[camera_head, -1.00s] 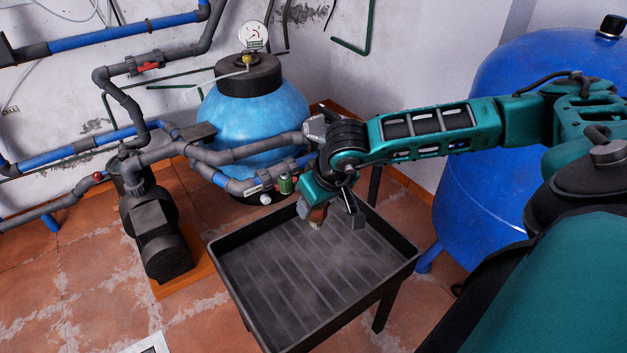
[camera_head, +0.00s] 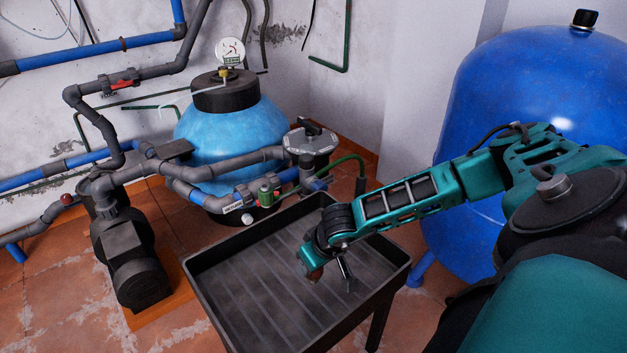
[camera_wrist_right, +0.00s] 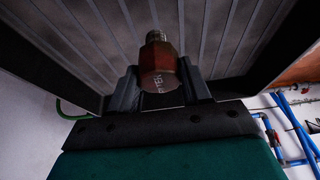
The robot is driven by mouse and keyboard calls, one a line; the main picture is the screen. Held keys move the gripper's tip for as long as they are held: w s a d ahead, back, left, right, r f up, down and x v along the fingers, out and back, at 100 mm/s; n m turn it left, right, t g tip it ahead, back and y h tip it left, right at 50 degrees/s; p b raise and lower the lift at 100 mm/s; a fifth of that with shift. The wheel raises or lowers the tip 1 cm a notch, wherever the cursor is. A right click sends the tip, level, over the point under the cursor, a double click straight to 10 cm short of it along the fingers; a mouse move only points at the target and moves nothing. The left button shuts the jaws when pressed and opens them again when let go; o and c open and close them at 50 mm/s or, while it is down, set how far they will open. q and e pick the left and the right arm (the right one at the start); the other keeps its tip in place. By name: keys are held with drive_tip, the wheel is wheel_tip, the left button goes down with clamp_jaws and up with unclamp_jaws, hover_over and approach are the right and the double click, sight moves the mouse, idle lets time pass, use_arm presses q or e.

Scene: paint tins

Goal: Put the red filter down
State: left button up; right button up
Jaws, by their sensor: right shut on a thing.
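The red filter (camera_wrist_right: 160,77) is a dark red body with a metal threaded end and part of some lettering. In the right wrist view my right gripper (camera_wrist_right: 160,90) is shut on it, one finger on each side. In the head view the same gripper (camera_head: 329,276) points down over the right half of the black ribbed tray (camera_head: 240,303), and only a small reddish bit of the filter (camera_head: 315,275) shows. I cannot tell whether the filter touches the tray floor. My left gripper is not in view.
The tray has raised walls, and its visible floor is bare. Behind it stand a light-blue tank (camera_head: 232,130), a grey lidded housing (camera_head: 311,150) and pipes. A black pump (camera_head: 133,260) is on the left. A large blue tank (camera_head: 530,130) stands at the right, near my arm.

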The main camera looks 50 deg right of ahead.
sight(314, 276)
drive_tip(key=shift+f, duration=0.6)
wheel_tip(314, 276, down, 4)
drive_tip(key=shift+r+b, duration=0.2)
drive_tip(key=shift+b, duration=0.65)
drive_tip(key=shift+f, duration=0.3)
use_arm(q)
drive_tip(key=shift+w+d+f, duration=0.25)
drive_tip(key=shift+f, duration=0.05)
use_arm(e)
drive_tip(key=o, duration=1.2)
